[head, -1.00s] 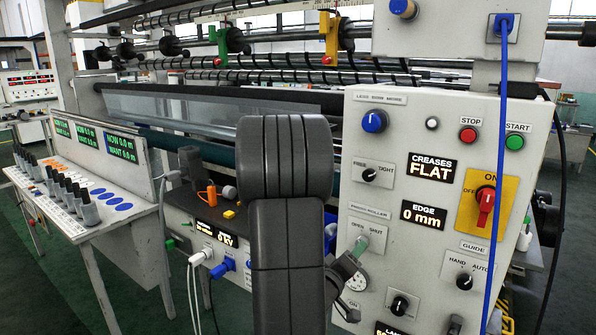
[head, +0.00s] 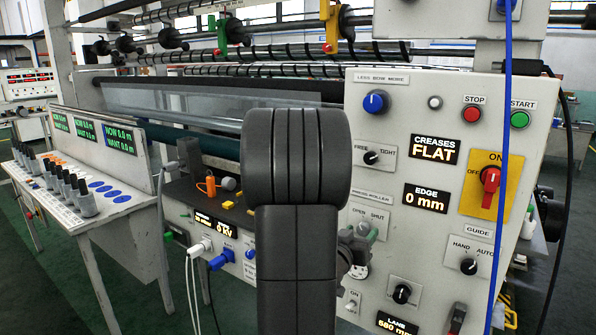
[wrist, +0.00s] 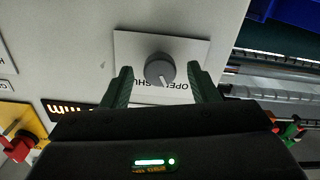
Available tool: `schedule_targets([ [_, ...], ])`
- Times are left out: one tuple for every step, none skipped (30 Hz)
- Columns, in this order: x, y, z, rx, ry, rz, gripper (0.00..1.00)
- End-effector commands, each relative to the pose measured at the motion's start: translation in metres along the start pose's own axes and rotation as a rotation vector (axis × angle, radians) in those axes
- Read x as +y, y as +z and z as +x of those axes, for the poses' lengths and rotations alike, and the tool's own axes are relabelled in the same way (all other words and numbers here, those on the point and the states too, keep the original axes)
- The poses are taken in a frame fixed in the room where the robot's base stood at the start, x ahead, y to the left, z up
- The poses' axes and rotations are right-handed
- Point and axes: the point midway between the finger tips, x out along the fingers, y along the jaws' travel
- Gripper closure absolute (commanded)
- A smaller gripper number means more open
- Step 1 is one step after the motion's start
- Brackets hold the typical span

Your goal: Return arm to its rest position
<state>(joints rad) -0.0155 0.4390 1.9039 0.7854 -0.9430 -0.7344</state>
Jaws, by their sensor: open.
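My gripper (wrist: 161,75) is open, one green finger on each side of the knob. Contact with the knob cannot be told.
The white control panel (head: 405,90) stands close in front, with dials, stop and start buttons and a red switch (head: 490,180). A blue cable (head: 504,130) hangs down its right side.

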Motion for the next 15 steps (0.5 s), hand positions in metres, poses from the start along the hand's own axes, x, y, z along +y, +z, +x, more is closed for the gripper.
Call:
schedule_targets([
  [-0.001,0.003,0.000,0.002,0.000,0.048,0.46],
  [-0.001,0.003,0.000,0.002,0.000,0.080,0.46],
  [0.000,0.003,0.000,0.002,0.001,0.122,0.46],
  [0.000,0.003,0.000,0.002,0.001,0.153,0.46],
  [0.000,0.003,0.000,0.002,0.001,0.184,0.46],
  [-0.001,0.003,0.000,0.002,0.000,0.225,0.46],
  [-0.001,0.003,0.000,0.002,0.000,0.257,0.46],
  [-0.001,0.002,-0.001,0.003,-0.001,0.285,0.46],
  [-0.001,-0.001,-0.012,0.000,-0.004,0.277,0.46],
  [-0.001,-0.001,-0.018,0.000,-0.003,0.276,0.46],
  [-0.001,-0.001,-0.024,0.001,-0.004,0.275,0.46],
  [-0.001,0.000,-0.031,0.000,-0.004,0.273,0.46],
  [-0.001,-0.001,-0.036,0.000,-0.003,0.273,0.46],
  [-0.001,-0.001,-0.040,0.001,-0.004,0.273,0.46],
  [-0.001,-0.001,-0.046,0.001,-0.003,0.272,0.46],
])
